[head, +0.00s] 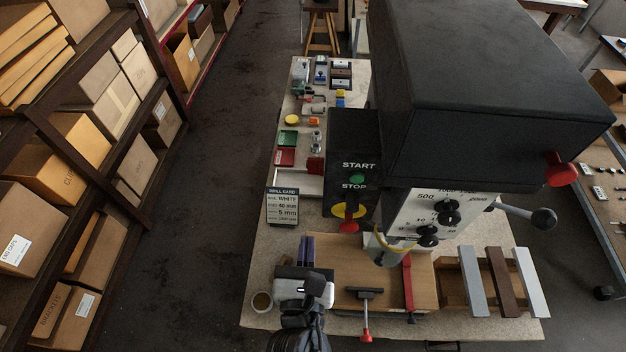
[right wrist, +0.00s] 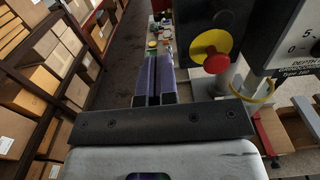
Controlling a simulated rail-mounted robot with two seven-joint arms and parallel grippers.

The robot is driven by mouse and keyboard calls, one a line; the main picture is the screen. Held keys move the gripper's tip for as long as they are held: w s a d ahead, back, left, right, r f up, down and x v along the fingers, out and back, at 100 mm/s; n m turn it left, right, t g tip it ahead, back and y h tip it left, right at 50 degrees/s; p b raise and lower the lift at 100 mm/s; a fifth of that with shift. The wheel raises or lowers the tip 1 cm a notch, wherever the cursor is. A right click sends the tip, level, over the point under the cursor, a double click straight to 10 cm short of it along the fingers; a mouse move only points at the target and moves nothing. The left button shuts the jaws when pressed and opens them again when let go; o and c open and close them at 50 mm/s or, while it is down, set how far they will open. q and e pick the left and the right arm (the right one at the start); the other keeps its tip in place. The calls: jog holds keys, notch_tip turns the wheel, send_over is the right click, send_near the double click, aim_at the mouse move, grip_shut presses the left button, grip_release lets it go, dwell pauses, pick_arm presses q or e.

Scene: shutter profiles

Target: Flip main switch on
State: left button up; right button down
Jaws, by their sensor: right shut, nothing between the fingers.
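The drill press's black control box (head: 367,150) carries a green START button (head: 357,179), the word STOP, and below it a yellow disc (head: 340,210) with a red knob (head: 349,227). I take the disc and knob for the main switch. In the right wrist view the yellow disc (right wrist: 200,43) and red knob (right wrist: 217,62) show at upper right. My right gripper (head: 307,240) is shut and empty, its purple fingers pointing away over the bench, left of the switch and apart from it. The fingers (right wrist: 155,62) show together in the wrist view. My left gripper is not in view.
The drill head (head: 480,80) overhangs the bench. A drill card (head: 286,206) stands left of the switch. A wooden board (head: 340,260) with a red strip (head: 408,285), and several profiles (head: 503,280), lie in front. A cup (head: 262,301) stands beside my right gripper. Shelves line the left.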

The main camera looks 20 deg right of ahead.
jog(key=b, duration=0.6)
send_near(314, 173)
jog(key=x, duration=0.6)
jog(key=shift+f, duration=0.15)
jog(key=shift+b+x, duration=0.45)
jog(key=shift+x, duration=0.35)
